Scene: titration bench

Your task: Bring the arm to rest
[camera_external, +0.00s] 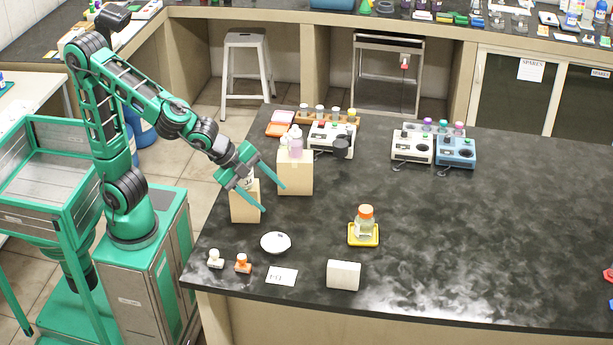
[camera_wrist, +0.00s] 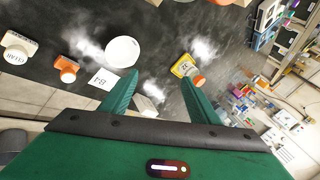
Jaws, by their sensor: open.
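My gripper (camera_external: 272,198) is open and empty in the external view, its two green fingers spread over the left part of the dark bench (camera_external: 440,240). It hangs beside two tan blocks, a nearer one (camera_external: 244,208) and a farther one (camera_external: 295,178) with bottles on it. In the wrist view the gripper (camera_wrist: 158,88) also shows open, with bench surface between its fingers. My arm is bent and reaches out over the bench edge from the left.
A white bowl (camera_external: 275,242), two stamps (camera_external: 243,263), a labelled card (camera_external: 282,276) and a white block (camera_external: 343,275) lie near the front. An orange-capped bottle (camera_external: 365,217) stands on a yellow tray (camera_external: 363,239). Instruments (camera_external: 412,147) stand farther back. The bench's right side is largely clear.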

